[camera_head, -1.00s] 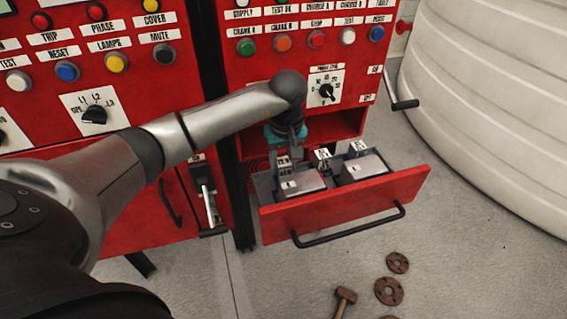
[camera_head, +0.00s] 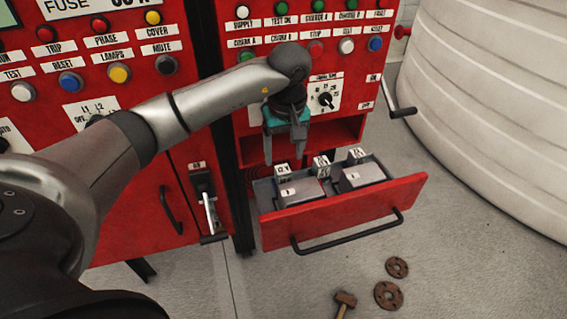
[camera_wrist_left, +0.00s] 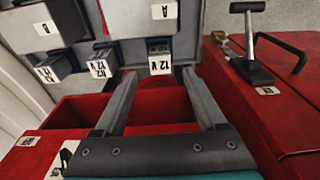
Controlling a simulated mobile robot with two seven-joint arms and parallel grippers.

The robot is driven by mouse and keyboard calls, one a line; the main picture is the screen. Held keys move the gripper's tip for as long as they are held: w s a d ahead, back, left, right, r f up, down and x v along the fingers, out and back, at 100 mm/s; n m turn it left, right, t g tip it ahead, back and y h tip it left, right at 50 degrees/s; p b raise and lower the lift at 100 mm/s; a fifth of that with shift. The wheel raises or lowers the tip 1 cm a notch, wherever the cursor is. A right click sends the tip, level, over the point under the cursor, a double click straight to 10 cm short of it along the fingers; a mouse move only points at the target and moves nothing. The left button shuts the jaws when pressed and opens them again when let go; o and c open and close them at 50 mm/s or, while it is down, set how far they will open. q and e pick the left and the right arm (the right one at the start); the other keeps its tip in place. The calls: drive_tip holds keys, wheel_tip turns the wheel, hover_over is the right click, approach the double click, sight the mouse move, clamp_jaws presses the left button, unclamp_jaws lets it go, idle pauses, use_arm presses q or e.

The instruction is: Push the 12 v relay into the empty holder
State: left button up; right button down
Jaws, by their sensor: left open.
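Two similar labelled blocks, a middle one (camera_head: 321,166) and a right one (camera_head: 357,156), stand in the same row. I cannot tell which holder is empty. My right gripper is not in view.
Red control panels (camera_head: 225,60) rise behind. A lever (camera_head: 208,210) is left of the drawer, a large white tank (camera_head: 490,110) right. A hammer (camera_head: 345,300) lies on the floor.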

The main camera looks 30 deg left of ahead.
sight(285, 174)
use_arm(q)
drive_tip(key=r, duration=0.5)
drive_tip(key=shift+s+d, duration=0.2)
drive_tip(key=shift+d, duration=0.05)
